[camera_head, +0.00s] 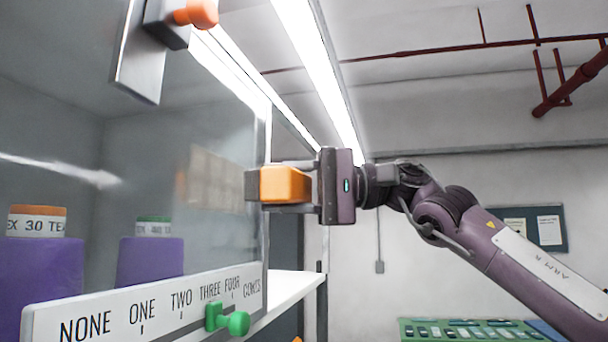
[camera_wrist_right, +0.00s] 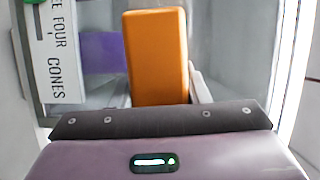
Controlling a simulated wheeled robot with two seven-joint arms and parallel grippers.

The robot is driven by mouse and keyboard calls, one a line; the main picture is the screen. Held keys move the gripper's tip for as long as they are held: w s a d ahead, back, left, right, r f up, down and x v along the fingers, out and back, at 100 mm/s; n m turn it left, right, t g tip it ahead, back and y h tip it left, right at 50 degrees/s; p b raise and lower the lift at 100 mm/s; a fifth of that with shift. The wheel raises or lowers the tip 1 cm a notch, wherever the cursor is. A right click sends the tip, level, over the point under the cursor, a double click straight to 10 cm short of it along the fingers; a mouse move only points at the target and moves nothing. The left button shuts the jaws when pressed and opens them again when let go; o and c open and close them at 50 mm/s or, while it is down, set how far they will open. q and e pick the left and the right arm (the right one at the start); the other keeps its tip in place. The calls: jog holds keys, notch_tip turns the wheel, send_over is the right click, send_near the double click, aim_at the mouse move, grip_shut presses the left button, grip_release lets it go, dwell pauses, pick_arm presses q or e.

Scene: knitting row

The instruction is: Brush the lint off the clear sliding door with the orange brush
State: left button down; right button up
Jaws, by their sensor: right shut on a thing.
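My right gripper (camera_head: 272,187) is shut on the orange brush (camera_head: 286,184), with one finger above and one below it. The brush's grey end (camera_head: 252,185) points left, at the right edge of the clear sliding door (camera_head: 215,130); I cannot tell whether it touches. The brush (camera_wrist_right: 157,55) also stands out between the fingers in the right wrist view. A faint beige patch shows on or behind the door; I cannot tell if it is lint or a reflection. My left gripper is not in view.
Purple cones (camera_head: 150,262) stand behind the door. A white scale strip (camera_head: 150,305) with a green knob (camera_head: 238,323) runs along its bottom. A grey bracket with an orange knob (camera_head: 200,13) is at top left. A white ledge (camera_head: 290,290) lies below the gripper.

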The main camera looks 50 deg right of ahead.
jog(key=shift+s+a+f+b, duration=0.15)
jog(key=shift+s+a+b, duration=0.05)
jog(key=shift+a+b, duration=0.3)
jog(key=shift+s+a+f+b, duration=0.15)
jog(key=shift+s+a+b, duration=0.05)
jog(key=shift+a+b, duration=0.25)
jog(key=b, duration=0.5)
send_near(178, 178)
jog(key=x, duration=0.4)
jog(key=shift+s+a, duration=0.2)
jog(key=shift+a, duration=0.2)
jog(key=shift+w+a+p, duration=0.4)
jog(key=shift+w+a, duration=0.05)
jog(key=shift+w, duration=0.4)
